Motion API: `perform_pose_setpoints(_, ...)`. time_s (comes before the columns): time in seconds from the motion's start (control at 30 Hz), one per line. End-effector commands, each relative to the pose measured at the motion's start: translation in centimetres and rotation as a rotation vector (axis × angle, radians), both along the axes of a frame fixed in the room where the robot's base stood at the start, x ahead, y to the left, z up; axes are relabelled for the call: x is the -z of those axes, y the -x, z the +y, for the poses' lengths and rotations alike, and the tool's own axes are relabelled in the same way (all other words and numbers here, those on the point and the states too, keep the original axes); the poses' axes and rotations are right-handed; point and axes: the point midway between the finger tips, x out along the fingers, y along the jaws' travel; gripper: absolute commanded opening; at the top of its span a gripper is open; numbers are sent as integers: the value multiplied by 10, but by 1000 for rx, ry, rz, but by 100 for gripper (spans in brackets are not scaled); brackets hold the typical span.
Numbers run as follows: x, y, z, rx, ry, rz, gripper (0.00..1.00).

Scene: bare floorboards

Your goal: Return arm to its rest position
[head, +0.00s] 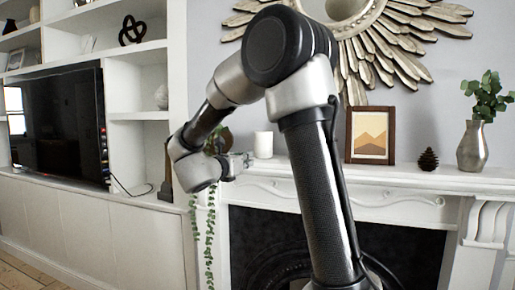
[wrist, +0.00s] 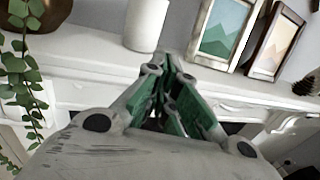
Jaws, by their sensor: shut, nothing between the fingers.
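My gripper (head: 241,160) is at the end of my bent arm, in front of the left part of the white mantelpiece. In the wrist view my gripper (wrist: 172,68) has its fingers together with nothing between them. Its tips show in front of the mantel edge, below a white candle (wrist: 147,24). The candle also shows in the head view (head: 263,145), just right of the gripper. I cannot tell the exact gap between the fingertips and the mantel.
The mantelpiece (head: 400,180) holds a framed mountain picture (head: 371,135), a pine cone (head: 428,160) and a silver vase (head: 472,147). A trailing plant (head: 210,235) hangs at its left end. A television (head: 58,125) stands in white shelving at left. A sunburst mirror (head: 400,40) hangs above.

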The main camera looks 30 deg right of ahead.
Motion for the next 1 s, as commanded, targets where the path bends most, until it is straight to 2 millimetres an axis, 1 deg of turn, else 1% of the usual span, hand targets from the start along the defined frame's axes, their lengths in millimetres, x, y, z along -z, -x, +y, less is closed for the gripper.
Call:
perform_pose_setpoints(0.37,0,-1,0,0,1,2,0)
perform_pose_setpoints(0.47,1,-2,0,-6,24,55,0)
perform_pose_setpoints(0.53,9,-14,7,-67,51,169,0)
perform_pose_setpoints(0.57,13,-24,13,-121,77,237,0)
perform_pose_setpoints(0.6,21,-41,24,-221,131,349,0)
perform_pose_setpoints(0.67,39,-67,47,-414,258,549,0)
perform_pose_setpoints(0.7,54,-80,67,-557,369,685,0)
perform_pose_setpoints(0.77,70,-88,99,-772,564,860,0)
perform_pose_setpoints(0.8,78,-86,120,-910,709,961,0)
perform_pose_setpoints(0.87,90,-72,147,-1106,945,1092,0)
perform_pose_setpoints(0.9,98,-56,162,-1231,1114,1165,0)
perform_pose_setpoints(0.97,109,-23,178,-1406,1385,1255,0)
perform_pose_setpoints(1.0,117,4,184,-1516,1569,1302,0)
